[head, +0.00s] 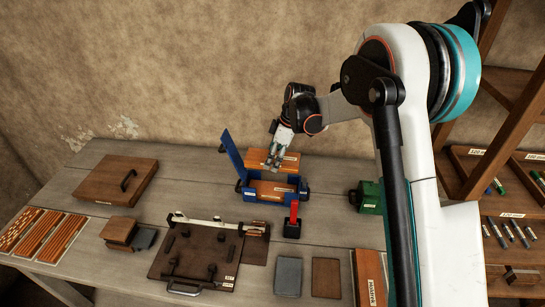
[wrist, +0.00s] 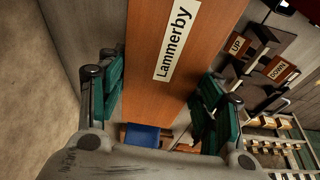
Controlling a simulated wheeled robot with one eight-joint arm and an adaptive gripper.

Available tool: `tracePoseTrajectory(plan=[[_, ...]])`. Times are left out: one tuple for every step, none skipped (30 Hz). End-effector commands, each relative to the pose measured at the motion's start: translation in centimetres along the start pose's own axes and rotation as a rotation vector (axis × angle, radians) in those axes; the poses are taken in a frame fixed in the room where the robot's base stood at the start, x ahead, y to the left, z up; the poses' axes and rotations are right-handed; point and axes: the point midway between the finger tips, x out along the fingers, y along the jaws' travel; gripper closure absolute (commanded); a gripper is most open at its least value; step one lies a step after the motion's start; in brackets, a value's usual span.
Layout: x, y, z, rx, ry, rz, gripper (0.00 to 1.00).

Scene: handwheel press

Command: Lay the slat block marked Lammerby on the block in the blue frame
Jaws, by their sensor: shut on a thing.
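The slat block marked Lammerby, orange-brown with a white label, is between my gripper's green-padded fingers in the wrist view (wrist: 165,45). In the head view the held block (head: 258,156) is at the far side of the blue frame (head: 262,198), seemingly raised; the exact gap is unclear. My gripper (head: 273,160) is shut on it from above. The blue frame holds another brown block (head: 268,189), partly seen. A blue plate (head: 231,153) stands tilted up at the frame's left end.
A red-handled black piece (head: 292,220) stands just in front of the frame. A green device (head: 370,196) is to the right. A dark board with metal fittings (head: 196,252) lies in front, and a brown panel with a handle (head: 115,181) lies left. Slatted blocks (head: 50,238) lie far left.

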Motion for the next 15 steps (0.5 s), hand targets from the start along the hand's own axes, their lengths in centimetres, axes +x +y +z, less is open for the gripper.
tracePoseTrajectory(plan=[[0.0,0.1,0.0,-0.004,0.000,-0.002,0.72],[0.0,0.1,0.1,-0.006,0.000,-0.002,0.72],[0.1,0.1,0.1,-0.007,0.000,-0.003,0.72],[0.1,0.1,0.1,-0.008,0.000,-0.003,0.72],[0.3,0.1,0.1,-0.008,0.000,-0.003,0.72],[0.5,0.1,0.2,-0.008,0.000,-0.003,0.72],[0.7,0.1,0.2,-0.007,0.000,-0.003,0.72],[0.9,0.1,0.3,-0.007,0.000,-0.003,0.72],[1.2,0.1,0.4,-0.007,0.000,-0.003,0.72],[1.5,0.1,0.5,-0.007,0.000,-0.003,0.72],[1.8,0.1,0.6,-0.007,0.001,-0.003,0.72],[2.1,0.1,0.7,-0.007,0.001,-0.003,0.72],[2.4,0.1,0.8,-0.007,0.001,-0.003,0.72],[2.6,0.1,0.8,-0.007,0.001,-0.003,0.72],[2.9,0.1,0.9,-0.007,0.001,-0.003,0.72]])
